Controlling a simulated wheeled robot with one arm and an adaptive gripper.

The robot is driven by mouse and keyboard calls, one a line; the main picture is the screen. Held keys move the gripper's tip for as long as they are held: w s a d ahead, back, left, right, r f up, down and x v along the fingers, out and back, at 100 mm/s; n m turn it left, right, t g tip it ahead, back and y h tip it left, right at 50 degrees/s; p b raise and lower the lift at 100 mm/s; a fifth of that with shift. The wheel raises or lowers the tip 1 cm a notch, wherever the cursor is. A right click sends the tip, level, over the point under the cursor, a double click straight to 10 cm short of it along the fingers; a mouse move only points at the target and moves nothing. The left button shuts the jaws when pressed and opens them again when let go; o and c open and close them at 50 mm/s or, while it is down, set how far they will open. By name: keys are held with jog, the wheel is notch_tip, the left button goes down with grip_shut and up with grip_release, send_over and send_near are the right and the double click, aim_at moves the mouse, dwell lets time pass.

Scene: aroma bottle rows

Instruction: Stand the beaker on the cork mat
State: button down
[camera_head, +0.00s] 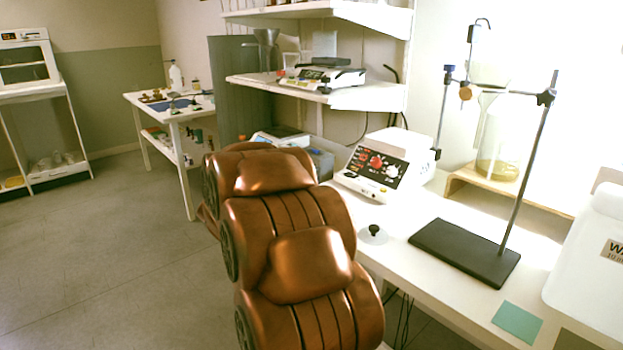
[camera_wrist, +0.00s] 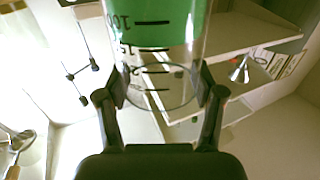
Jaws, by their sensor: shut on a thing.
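My gripper (camera_wrist: 161,88) is shut on the beaker (camera_wrist: 157,68) in the wrist view, one finger on each side near its clear end. The beaker is clear with black graduation marks. Green fills its part toward the top of the picture, and its far end is cut off there. In the head view neither gripper nor beaker shows; my bronze arm fills the middle. I cannot pick out the cork mat for sure. A dark olive-brown flat patch (camera_head: 574,341) is cut off at the bottom edge.
A teal square (camera_head: 517,321) lies on the white bench (camera_head: 428,281). A retort stand (camera_head: 466,250), a hot-plate-like device (camera_head: 384,165), a small black-knobbed disc (camera_head: 374,234) and a white container (camera_head: 591,260) stand around it. Bare bench lies in front of the stand. A table (camera_head: 186,114) stands farther back.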

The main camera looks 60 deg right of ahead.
jog(key=shift+w+d+f+b, duration=0.55)
jog(key=shift+d+f, duration=0.15)
jog(key=shift+d, duration=0.85)
jog(key=shift+w+d+f+b, duration=0.5)
jog(key=shift+d+f, duration=0.25)
jog(key=shift+d, duration=0.8)
jog(key=shift+w+d+f+b, duration=0.45)
jog(key=shift+d+f+b, duration=0.2)
jog(key=shift+d, duration=0.9)
jog(key=shift+f, duration=0.2)
jog(key=shift+c, duration=0.8)
grip_release()
jog(key=shift+r, duration=0.1)
jog(key=shift+a+r, duration=0.1)
jog(key=shift+a, duration=0.15)
jog(key=a+p, duration=0.1)
jog(key=a, duration=0.2)
jog(key=s+a+p, duration=0.1)
jog(key=a, duration=0.3)
jog(key=a+p, duration=0.1)
jog(key=a, duration=0.3)
jog(key=shift+s+a, duration=0.2)
jog(key=shift+s, duration=0.05)
